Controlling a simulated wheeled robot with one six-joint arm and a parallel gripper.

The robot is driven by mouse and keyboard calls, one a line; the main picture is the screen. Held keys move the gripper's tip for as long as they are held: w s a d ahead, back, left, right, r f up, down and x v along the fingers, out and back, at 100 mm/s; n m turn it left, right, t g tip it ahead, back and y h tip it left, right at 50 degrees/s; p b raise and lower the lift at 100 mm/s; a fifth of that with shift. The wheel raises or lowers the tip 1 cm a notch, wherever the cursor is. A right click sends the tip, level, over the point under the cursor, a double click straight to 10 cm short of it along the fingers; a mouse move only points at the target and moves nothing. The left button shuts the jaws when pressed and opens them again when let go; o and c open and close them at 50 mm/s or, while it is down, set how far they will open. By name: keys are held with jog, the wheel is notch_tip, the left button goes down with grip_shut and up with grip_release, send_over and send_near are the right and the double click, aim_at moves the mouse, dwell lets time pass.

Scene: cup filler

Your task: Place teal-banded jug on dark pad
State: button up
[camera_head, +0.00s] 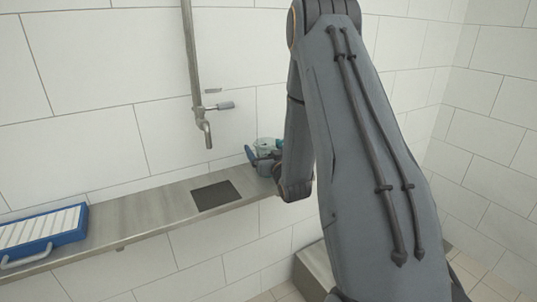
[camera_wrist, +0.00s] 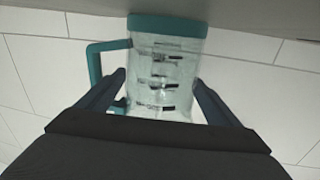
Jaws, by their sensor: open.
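The teal-banded jug (camera_wrist: 165,75) is clear, with dark measuring marks, a teal band at one end and a teal handle on the left in the wrist view. In the head view the jug (camera_head: 267,147) stands on the metal shelf, partly hidden by my arm. My gripper (camera_wrist: 160,84) is open, with one finger on each side of the jug; I cannot tell whether they touch it. In the head view my gripper (camera_head: 264,160) is at the jug, partly hidden by my wrist. The dark pad (camera_head: 215,195) lies bare on the shelf, left of the jug.
The metal shelf (camera_head: 150,208) runs along the tiled wall. A tap (camera_head: 207,130) with a lever hangs above and near the dark pad. A blue tray (camera_head: 45,238) with white slats sits at the shelf's left. The shelf between tray and pad is clear.

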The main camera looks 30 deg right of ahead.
jog(key=shift+w, duration=0.55)
jog(key=c, duration=1.3)
jog(key=shift+o, duration=0.2)
